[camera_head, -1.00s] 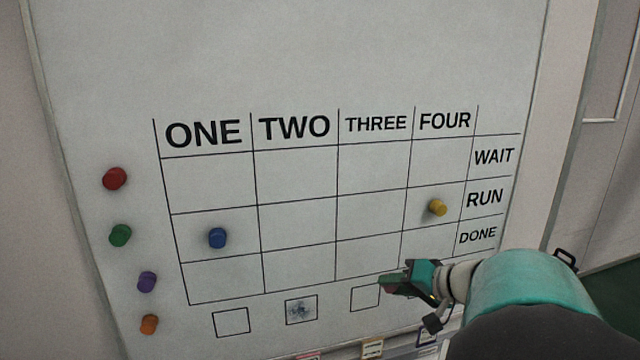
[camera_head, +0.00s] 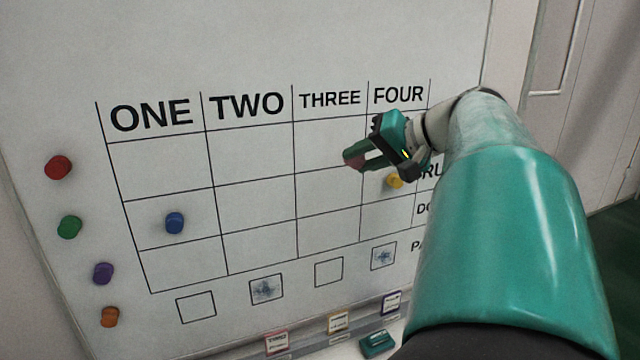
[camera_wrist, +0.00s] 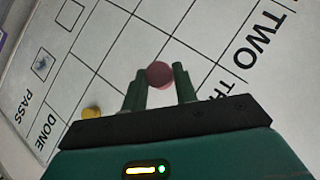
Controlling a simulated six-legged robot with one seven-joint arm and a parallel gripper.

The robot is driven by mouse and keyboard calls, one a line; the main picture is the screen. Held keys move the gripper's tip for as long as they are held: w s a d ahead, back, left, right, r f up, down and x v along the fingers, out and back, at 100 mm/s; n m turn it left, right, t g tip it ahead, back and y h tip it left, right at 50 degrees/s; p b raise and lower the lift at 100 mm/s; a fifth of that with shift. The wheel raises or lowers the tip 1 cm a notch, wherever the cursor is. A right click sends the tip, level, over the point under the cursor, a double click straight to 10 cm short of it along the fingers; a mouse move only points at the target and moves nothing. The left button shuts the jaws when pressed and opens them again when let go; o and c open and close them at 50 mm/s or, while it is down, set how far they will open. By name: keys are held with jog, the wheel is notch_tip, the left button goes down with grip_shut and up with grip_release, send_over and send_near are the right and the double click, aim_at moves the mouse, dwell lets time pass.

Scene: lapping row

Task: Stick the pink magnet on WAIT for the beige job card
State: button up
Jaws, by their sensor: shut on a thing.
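My gripper (camera_head: 354,158) is shut on the pink magnet (camera_head: 354,161), which also shows between the fingertips in the wrist view (camera_wrist: 160,74). In the head view they are in front of the top row under THREE, near the line to FOUR. I cannot tell whether the magnet touches the whiteboard (camera_head: 300,40). The WAIT label is hidden behind my arm. The beige job card (camera_head: 338,323) stands on the ledge below the board, roughly below the THREE column.
A yellow magnet (camera_head: 394,181) sits under FOUR in the RUN row, close below my gripper. A blue magnet (camera_head: 175,222) sits under ONE. Red, green, purple and orange magnets line the left side.

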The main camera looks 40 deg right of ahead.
jog(key=shift+w+d, duration=0.4)
jog(key=shift+w, duration=1)
jog(key=shift+w+d, duration=0.45)
jog(key=shift+w, duration=0.95)
jog(key=shift+w+d, duration=0.4)
jog(key=shift+w, duration=1)
jog(key=o, duration=1)
jog(key=v, duration=1.3)
jog(key=shift+s+d+r, duration=0.1)
jog(key=shift+s+d, duration=0.1)
jog(key=shift+s, duration=0.2)
